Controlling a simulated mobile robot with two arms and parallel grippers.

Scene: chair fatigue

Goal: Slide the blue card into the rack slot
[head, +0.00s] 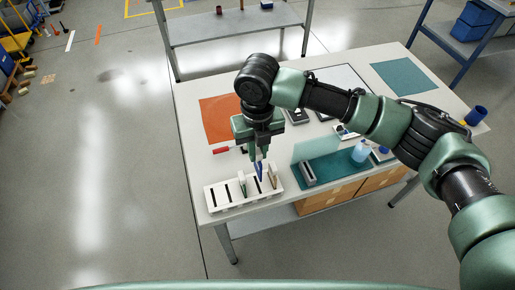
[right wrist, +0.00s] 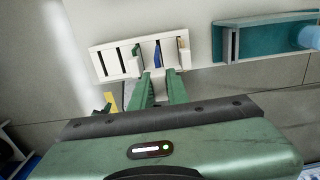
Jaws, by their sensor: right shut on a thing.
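The white rack (head: 212,200) stands at the table's front left corner, with a row of dark slots; it also shows in the right wrist view (right wrist: 98,66). My right gripper (head: 258,159) is above the rack's right half, pointing down and shut on the blue card (head: 259,172). The card is upright, its lower edge at the rack between two other cards; I cannot tell whether it has entered a slot. In the right wrist view the blue card (right wrist: 158,56) shows just beyond my fingertips (right wrist: 160,73). My left gripper is not in view.
An orange mat (head: 217,118) lies behind.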

